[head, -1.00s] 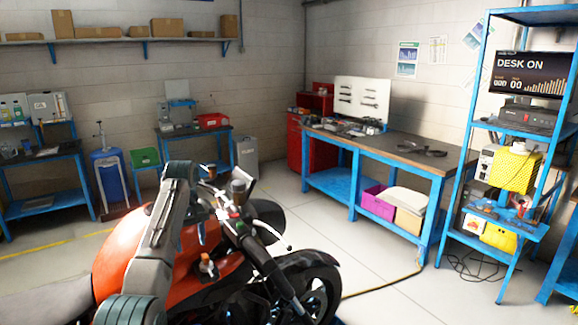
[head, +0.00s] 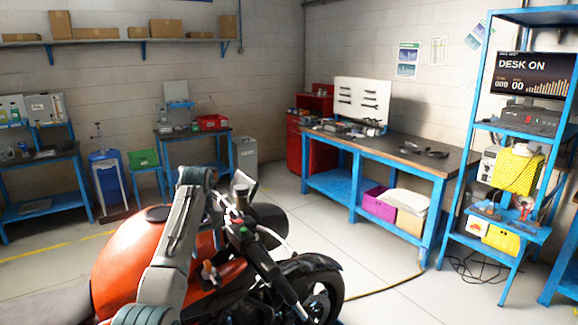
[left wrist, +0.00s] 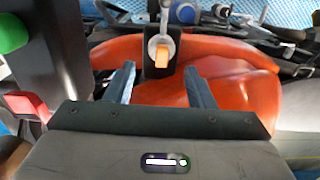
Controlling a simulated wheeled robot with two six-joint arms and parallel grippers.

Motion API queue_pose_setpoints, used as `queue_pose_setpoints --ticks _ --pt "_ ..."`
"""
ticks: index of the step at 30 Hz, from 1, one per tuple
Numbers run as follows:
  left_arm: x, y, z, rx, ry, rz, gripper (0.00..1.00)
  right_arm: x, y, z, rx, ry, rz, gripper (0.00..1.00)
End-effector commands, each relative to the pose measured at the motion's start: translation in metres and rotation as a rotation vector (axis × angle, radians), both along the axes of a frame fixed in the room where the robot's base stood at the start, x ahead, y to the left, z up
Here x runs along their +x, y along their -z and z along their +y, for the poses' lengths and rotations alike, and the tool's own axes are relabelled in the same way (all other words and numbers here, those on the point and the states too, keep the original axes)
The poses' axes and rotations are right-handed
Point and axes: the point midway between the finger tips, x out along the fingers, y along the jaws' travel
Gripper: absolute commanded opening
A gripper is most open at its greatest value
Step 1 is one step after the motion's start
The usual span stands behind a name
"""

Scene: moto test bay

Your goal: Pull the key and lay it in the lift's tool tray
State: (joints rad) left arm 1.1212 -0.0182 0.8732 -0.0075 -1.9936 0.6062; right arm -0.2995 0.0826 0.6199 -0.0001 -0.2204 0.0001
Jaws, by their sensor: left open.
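The key (left wrist: 162,60) shows an orange head in the left wrist view. It sits upright in a round silver-rimmed lock on a dark mount, in front of the orange-red tank (left wrist: 235,75). My left gripper (left wrist: 160,84) is open, with one finger to each side of the key's line and a little short of it. Neither finger touches the key. In the head view my left arm reaches over the motorcycle (head: 128,250), and the arm hides much of the handlebar centre. I cannot make out the lift's tool tray. My right gripper is not in view.
The handlebar switch block, with a green button (left wrist: 12,32) and a red button (left wrist: 27,104), stands close to the left of my left gripper. A blue workbench (head: 440,164) and a blue shelf rack (head: 470,150) stand to the right. The floor between is mostly clear.

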Motion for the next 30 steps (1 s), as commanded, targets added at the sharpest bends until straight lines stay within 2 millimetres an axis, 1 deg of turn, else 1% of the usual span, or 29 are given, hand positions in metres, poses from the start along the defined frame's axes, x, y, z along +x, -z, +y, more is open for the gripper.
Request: queue_pose_setpoints --ticks 1,3,7,12,18,21,25,30 --pt "-0.002 0.009 -0.001 0.001 -0.001 0.003 0.49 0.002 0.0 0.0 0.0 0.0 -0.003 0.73" --pt "-0.004 0.019 -0.004 0.0 -0.001 0.004 0.49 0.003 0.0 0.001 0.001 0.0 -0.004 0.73" --pt "-0.002 0.035 0.004 0.001 -0.002 0.003 0.49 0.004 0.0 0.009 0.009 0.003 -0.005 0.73" --pt "-0.002 0.05 0.009 0.001 -0.001 0.003 0.49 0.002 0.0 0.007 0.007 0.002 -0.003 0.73" --pt "-0.001 0.055 0.012 0.002 -0.001 0.001 0.49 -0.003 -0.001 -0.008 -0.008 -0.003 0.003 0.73" --pt "-0.001 0.056 0.012 0.001 -0.001 0.001 0.49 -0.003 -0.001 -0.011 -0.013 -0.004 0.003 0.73" --pt "-0.001 0.055 0.012 0.001 -0.001 0.001 0.49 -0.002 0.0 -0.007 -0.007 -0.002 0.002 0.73" --pt "-0.001 0.055 0.011 0.001 0.0 0.001 0.49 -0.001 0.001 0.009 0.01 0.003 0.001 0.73"
